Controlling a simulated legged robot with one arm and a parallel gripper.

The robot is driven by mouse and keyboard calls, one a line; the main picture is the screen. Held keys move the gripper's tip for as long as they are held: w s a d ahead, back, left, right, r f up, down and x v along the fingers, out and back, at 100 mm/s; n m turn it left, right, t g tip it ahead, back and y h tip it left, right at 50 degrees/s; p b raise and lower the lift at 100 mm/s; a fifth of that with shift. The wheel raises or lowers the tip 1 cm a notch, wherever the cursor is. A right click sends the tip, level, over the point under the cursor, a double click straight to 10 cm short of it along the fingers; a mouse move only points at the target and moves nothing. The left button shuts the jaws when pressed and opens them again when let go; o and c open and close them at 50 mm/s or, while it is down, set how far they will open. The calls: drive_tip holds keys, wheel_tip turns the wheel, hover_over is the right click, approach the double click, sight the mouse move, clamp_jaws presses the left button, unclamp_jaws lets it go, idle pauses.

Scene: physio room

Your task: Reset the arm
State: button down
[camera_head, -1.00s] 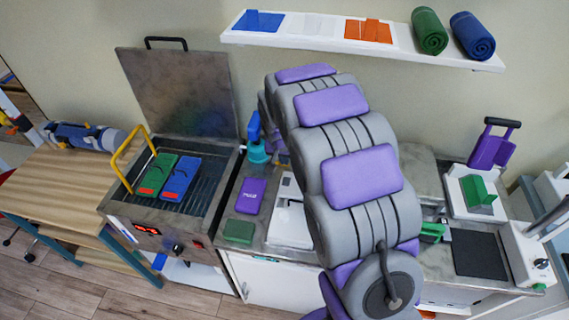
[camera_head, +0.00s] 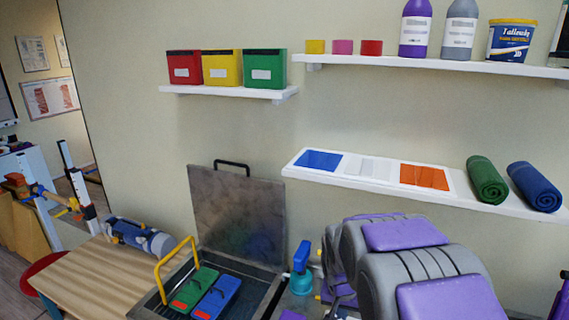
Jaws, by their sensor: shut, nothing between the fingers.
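My grey arm with purple pads (camera_head: 425,265) rises at the lower right of the head view. It stands in front of the worktop and below the wall shelf. Its far end is turned away behind its own links, and I cannot make out the gripper or its fingertips. Nothing held by the arm can be seen.
An open metal heater (camera_head: 240,215) with a yellow handle holds a green pack (camera_head: 195,290) and a blue pack (camera_head: 217,297). A blue-capped bottle (camera_head: 301,268) stands beside the arm. A shelf (camera_head: 380,184) with rolled towels (camera_head: 487,180) is close above it. A wooden table (camera_head: 85,275) is at left.

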drive_tip(key=s+r+n+g, duration=0.2)
drive_tip(key=s, duration=1.5)
drive_tip(key=s+r+n+g+y+b, duration=0.1)
drive_tip(key=s+r, duration=0.2)
drive_tip(key=s, duration=1.3)
drive_tip(key=shift+s+a+r+n+g, duration=0.25)
drive_tip(key=shift+s+r+n+g, duration=0.1)
drive_tip(key=shift+n+g, duration=0.05)
